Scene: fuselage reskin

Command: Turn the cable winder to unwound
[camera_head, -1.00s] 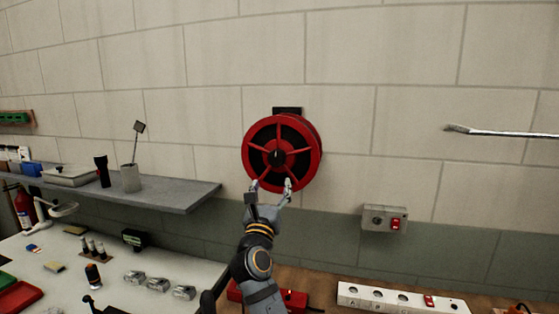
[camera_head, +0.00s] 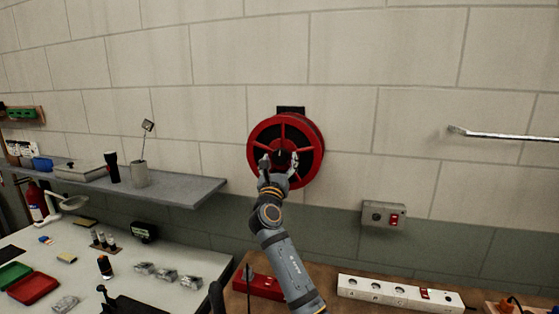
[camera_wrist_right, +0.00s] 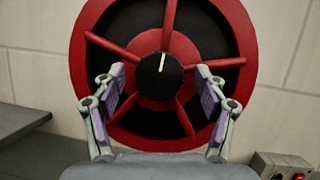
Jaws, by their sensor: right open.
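The cable winder is a red spoked reel (camera_head: 313,130) on the wall in the head view. It fills the middle of the right wrist view (camera_wrist_right: 246,37), with a black knob (camera_wrist_right: 155,77) at its hub; a white line on the knob stands nearly upright. My right gripper (camera_head: 278,158) is open in front of the reel's lower half. In the wrist view its two fingers (camera_wrist_right: 159,78) stand to either side of the knob, apart from it. The gripper partly hides the hub in the head view. My left gripper is not in view.
A grey shelf (camera_head: 185,191) holds a cup and a black torch at the left. A switch box (camera_head: 384,216) is on the wall at the lower right. A white power strip (camera_head: 400,291) and a red box (camera_head: 262,284) lie below. The wall around the reel is bare.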

